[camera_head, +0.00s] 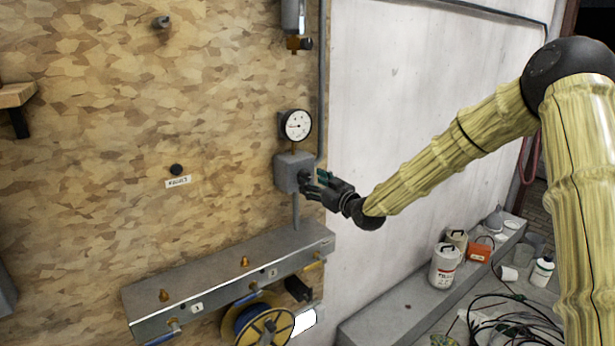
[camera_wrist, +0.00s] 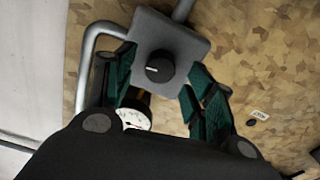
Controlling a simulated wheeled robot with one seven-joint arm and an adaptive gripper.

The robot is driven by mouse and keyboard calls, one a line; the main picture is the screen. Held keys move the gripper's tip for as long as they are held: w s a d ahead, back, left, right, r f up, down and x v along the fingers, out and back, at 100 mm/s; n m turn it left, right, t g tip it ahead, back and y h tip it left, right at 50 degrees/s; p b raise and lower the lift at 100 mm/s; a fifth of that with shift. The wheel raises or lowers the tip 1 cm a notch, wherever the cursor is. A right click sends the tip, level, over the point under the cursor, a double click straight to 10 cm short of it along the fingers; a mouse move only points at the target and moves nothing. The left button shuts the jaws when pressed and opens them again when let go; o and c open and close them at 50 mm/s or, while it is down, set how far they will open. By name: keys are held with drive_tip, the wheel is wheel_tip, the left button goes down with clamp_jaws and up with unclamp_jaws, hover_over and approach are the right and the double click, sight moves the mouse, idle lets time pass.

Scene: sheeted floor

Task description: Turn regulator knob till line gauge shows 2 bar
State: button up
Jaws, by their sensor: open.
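The regulator is a grey box (camera_head: 290,172) on the chipboard wall, with a round white gauge (camera_head: 297,125) above it. The needle reading is too small to make out. In the wrist view the black knob (camera_wrist: 159,69) with a white pointer line sits on the front of the grey box (camera_wrist: 176,39). My gripper (camera_head: 314,185) is at the box's front right, and its green-padded fingers (camera_wrist: 158,88) are spread on either side of the knob, apart from it. The gauge (camera_wrist: 134,116) is partly hidden behind my gripper in the wrist view.
A grey pipe (camera_head: 322,80) runs down the wall beside the gauge. A metal manifold ledge (camera_head: 225,285) with brass fittings and a hose reel (camera_head: 262,325) lies below. Cans (camera_head: 446,265) and hoses (camera_head: 510,320) clutter the lower right. A small label (camera_head: 178,182) is on the wall.

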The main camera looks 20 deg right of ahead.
sight(307, 179)
drive_tip(key=shift+p+x, duration=0.45)
drive_tip(key=shift+x, duration=1.1)
drive_tip(key=c, duration=1)
drive_tip(key=shift+f+m+b, duration=0.2)
drive_tip(key=shift+m+b, duration=0.3)
drive_tip(key=shift+b, duration=0.65)
drive_tip(key=shift+r+m+b, duration=0.2)
drive_tip(key=shift+m+b, duration=0.15)
drive_tip(key=shift+m, duration=0.05)
drive_tip(key=o, duration=1)
